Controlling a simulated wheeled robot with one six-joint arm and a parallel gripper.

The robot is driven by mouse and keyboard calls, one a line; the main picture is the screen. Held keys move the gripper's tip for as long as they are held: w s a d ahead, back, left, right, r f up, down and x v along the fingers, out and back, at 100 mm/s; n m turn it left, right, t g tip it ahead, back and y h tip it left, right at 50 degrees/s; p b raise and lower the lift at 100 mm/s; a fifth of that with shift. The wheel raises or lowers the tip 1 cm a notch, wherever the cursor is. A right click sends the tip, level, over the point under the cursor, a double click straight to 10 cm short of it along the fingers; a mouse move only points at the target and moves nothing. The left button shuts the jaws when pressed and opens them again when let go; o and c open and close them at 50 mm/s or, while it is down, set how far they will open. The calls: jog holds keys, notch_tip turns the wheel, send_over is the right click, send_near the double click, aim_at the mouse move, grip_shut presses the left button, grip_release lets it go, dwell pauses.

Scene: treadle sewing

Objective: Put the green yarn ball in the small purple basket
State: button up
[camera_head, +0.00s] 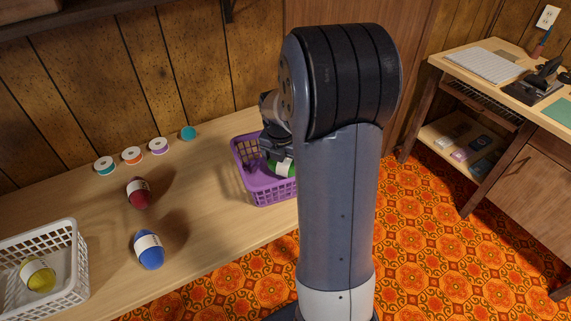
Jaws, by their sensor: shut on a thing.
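The small purple basket (271,190) stands on the wooden table (205,205), partly hidden behind my arm. The green yarn ball (292,170), with a white label, is at my gripper (279,160), over or inside the basket's opening. My gripper is shut on the green yarn ball. Its fingertips and much of the ball are hidden by the arm, so I cannot tell whether the ball touches the basket floor.
A red yarn ball (138,193) and a blue yarn ball (149,250) lie on the table. A white basket (70,262) at left holds a yellow yarn ball (38,275). Several thread spools line the back. A desk (505,84) stands at right.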

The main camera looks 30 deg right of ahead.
aim_at(282, 170)
jog(key=shift+f, duration=0.45)
jog(key=shift+f, duration=0.2)
jog(key=o, duration=0.7)
jog(key=shift+o, duration=0.2)
jog(key=shift+r, duration=0.1)
notch_tip(282, 170, up, 12)
jog(key=s+a+p, duration=0.1)
jog(key=a, duration=0.1)
jog(key=shift+s+p, duration=0.2)
jog(key=shift+p, duration=0.2)
